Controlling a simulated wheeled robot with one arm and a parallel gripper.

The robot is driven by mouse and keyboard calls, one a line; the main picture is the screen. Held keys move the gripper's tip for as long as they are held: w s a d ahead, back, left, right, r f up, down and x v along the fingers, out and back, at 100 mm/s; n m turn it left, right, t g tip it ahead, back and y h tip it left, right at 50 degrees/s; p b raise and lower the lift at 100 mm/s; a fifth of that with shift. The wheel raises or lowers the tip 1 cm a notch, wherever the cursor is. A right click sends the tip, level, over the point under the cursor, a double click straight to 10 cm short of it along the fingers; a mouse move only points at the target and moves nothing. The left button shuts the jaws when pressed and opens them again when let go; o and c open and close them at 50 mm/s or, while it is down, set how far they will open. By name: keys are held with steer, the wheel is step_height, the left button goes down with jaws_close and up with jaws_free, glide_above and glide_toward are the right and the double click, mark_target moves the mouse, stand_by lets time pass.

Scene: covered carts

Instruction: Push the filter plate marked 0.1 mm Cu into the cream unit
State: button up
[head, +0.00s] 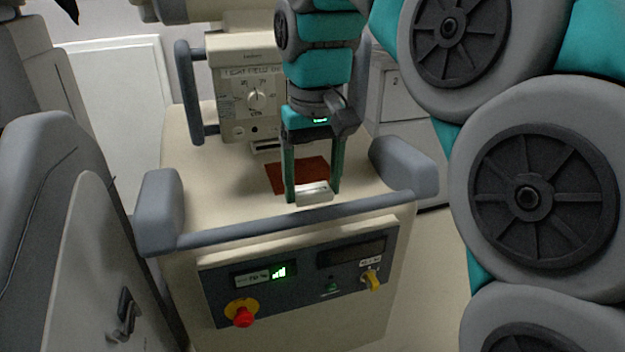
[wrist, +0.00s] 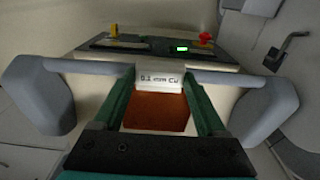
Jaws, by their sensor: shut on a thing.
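The filter plate is a copper-brown sheet (head: 290,174) with a pale grip block at its near end. In the wrist view the block (wrist: 158,79) reads "0.1 mm Cu", slightly blurred, and the sheet (wrist: 157,113) lies between the fingers. My gripper (head: 313,193) points down and is shut on the block from both sides. The plate is above the cart top; I cannot tell how high. The cream unit (head: 232,100) stands at the back of the cart, with a dial and a slot-like pale ledge (head: 268,147) low on its front. The sheet's far edge is apart from this ledge.
The cream cart top (head: 205,205) is bare around the plate. A grey front rail (head: 300,222) and corner bumpers (head: 160,208) (head: 403,166) border it. The front panel has a red button (head: 243,316) and a yellow switch (head: 372,281). A grey covered cart (head: 75,250) stands close at left.

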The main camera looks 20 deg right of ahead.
mark_target(302, 175)
steer(key=shift+w+p, duration=0.7)
steer(key=shift+w, duration=2.05)
steer(key=shift+w+p, duration=0.9)
steer(key=shift+w, duration=1.65)
steer(key=shift+w, duration=1.8)
steer(key=shift+w+r, duration=0.2)
steer(key=shift+w, duration=0.1)
steer(key=o, duration=1.2)
steer(key=shift+c, duration=0.2)
steer(key=o, duration=0.4)
steer(key=shift+w+d, duration=0.1)
steer(key=shift+d, duration=0.05)
steer(key=shift+c, duration=0.2)
steer(key=shift+r, duration=0.1)
